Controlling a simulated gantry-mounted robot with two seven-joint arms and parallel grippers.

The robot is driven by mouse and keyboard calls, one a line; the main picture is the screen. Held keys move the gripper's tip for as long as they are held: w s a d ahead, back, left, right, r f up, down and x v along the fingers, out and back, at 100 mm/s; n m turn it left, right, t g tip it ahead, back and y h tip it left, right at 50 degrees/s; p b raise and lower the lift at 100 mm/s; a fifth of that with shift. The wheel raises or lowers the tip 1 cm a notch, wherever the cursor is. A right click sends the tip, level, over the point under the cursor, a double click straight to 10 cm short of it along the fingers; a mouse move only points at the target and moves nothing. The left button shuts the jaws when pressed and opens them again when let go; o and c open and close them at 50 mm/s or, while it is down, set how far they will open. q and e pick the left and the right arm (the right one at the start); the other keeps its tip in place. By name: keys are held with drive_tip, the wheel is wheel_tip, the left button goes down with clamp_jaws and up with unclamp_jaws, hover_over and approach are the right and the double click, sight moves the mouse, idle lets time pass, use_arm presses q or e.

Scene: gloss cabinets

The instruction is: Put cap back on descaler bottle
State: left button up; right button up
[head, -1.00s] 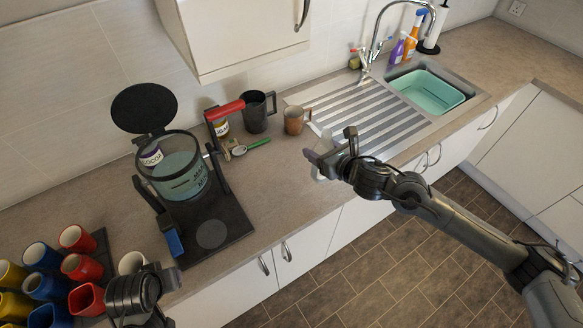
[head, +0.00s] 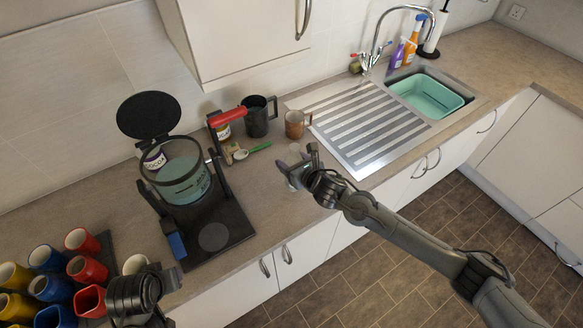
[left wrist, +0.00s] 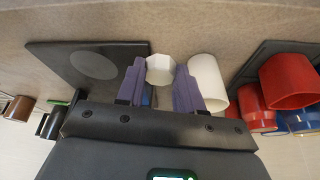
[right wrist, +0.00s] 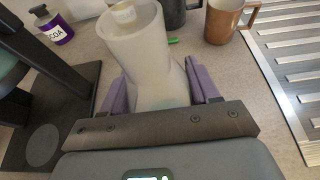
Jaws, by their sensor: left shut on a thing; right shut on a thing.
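My right gripper (head: 298,168) is at the counter's front part, between the machine and the drainer. In the right wrist view its purple fingers (right wrist: 160,92) are shut on the pale translucent descaler bottle (right wrist: 145,50), with its open neck showing at the top. I cannot tell whether the bottle touches the counter. My left gripper (head: 165,283) is at the lower left, in front of the machine's black base. In the left wrist view its fingers are shut on a small white faceted cap (left wrist: 160,69). The cap is apart from the bottle and cannot be made out in the head view.
A black-framed machine with a teal container (head: 183,182) stands between my grippers. A white cup (left wrist: 207,80) is close beside the left fingers. Several coloured cups (head: 75,270) are at far left. A black mug (head: 257,117) and copper mug (head: 296,124) stand behind the right gripper.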

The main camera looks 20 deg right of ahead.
use_arm(q)
drive_tip(key=shift+r+p, duration=0.4)
drive_tip(key=shift+r, duration=0.15)
use_arm(e)
wheel_tip(320, 180, down, 3)
drive_tip(key=shift+f, duration=0.25)
use_arm(q)
drive_tip(key=shift+f, duration=0.15)
use_arm(e)
drive_tip(key=o, duration=1)
drive_tip(key=shift+f, duration=0.2)
drive_tip(key=o, duration=0.5)
drive_tip(key=shift+s+r, duration=0.15)
drive_tip(key=shift+r, duration=0.1)
use_arm(q)
drive_tip(key=shift+f+b, duration=0.9)
drive_tip(key=shift+b, duration=0.15)
use_arm(e)
drive_tip(key=v, duration=1.1)
drive_tip(key=shift+s+r, duration=0.25)
drive_tip(key=shift+s, duration=0.1)
